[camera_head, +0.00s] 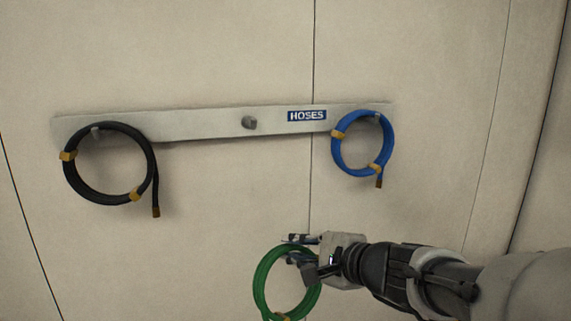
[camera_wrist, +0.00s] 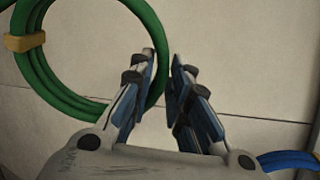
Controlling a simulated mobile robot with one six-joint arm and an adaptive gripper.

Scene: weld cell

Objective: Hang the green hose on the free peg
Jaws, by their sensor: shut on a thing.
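The green hose (camera_head: 259,284) is a coil with a yellow band, low in the head view and partly cut off by the bottom edge. My gripper (camera_head: 290,247) is shut on the coil's upper right part and holds it in front of the wall. In the wrist view the green hose (camera_wrist: 45,84) fills the upper left, and its coil runs to between my fingers (camera_wrist: 162,56). The free peg (camera_head: 249,123) is a bare grey stub mid-rail, above and left of my gripper in the head view. The wrist view does not show it.
The pale rail (camera_head: 200,127) bears a blue HOSES sign (camera_head: 307,115). A black hose (camera_head: 70,181) hangs at its left end, a blue hose (camera_head: 337,153) at its right. The blue hose shows in the wrist view's lower right corner (camera_wrist: 290,159). The wall around the bare peg is clear.

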